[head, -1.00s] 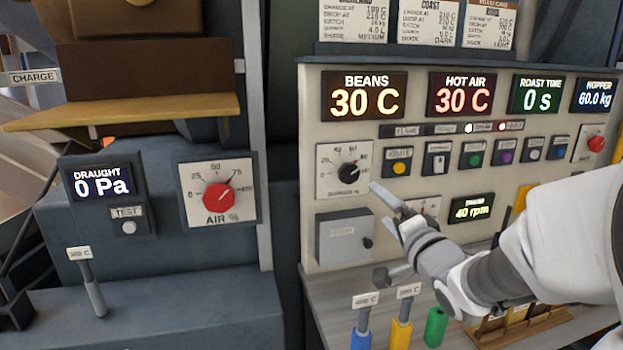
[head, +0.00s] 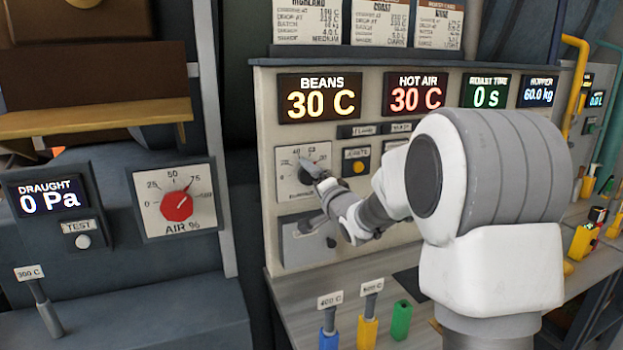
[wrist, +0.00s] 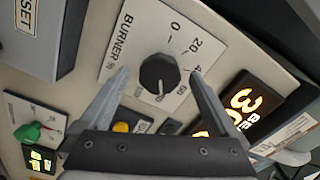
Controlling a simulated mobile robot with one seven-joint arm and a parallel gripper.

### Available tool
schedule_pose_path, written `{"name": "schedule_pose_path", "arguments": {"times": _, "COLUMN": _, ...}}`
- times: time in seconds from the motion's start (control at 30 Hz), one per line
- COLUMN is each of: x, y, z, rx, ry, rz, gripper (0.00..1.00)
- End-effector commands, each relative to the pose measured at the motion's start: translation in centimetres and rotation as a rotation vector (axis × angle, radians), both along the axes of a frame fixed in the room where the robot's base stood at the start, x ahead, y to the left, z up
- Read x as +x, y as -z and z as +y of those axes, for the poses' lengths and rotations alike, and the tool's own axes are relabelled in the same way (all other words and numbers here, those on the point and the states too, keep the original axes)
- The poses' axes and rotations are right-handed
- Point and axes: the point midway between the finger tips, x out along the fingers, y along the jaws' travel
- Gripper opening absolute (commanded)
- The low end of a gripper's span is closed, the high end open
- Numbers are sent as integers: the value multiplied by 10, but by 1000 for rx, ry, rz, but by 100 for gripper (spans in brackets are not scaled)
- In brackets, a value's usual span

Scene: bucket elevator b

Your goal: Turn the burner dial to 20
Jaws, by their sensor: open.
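The burner dial is a round black knob (wrist: 158,75) on a white plate marked BURNER (wrist: 128,32), with a scale including 0, 20, 40 and 60. In the head view the black knob (head: 308,173) is partly covered by my gripper (head: 322,180). In the wrist view my gripper (wrist: 160,75) is open, with one fingertip to each side of the knob. The fingers show no clear contact with it, and I cannot tell the remaining distance. The pointer seems to face the lower, high-number side of the scale in the wrist view, but its exact reading is unclear.
A yellow button (head: 359,167) sits right of the dial, and a grey box (head: 305,243) below it. The red air dial (head: 176,206) is on the separate left panel. Coloured-handled tools (head: 368,331) stand on the shelf below.

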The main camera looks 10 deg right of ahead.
Motion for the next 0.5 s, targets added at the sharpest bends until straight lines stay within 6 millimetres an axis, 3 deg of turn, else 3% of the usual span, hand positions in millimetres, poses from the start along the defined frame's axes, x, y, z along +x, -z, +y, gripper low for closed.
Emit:
{"name": "schedule_pose_path", "arguments": {"times": 0.33, "x": 5, "y": 0, "z": 1, "rx": 0, "ry": 1, "rz": 0, "gripper": 96}}
{"name": "schedule_pose_path", "arguments": {"times": 0.37, "x": 5, "y": 0, "z": 1, "rx": 0, "ry": 1, "rz": 0, "gripper": 94}}
{"name": "schedule_pose_path", "arguments": {"times": 0.5, "x": 4, "y": 0, "z": 1, "rx": 0, "ry": 0, "rz": 0, "gripper": 69}}
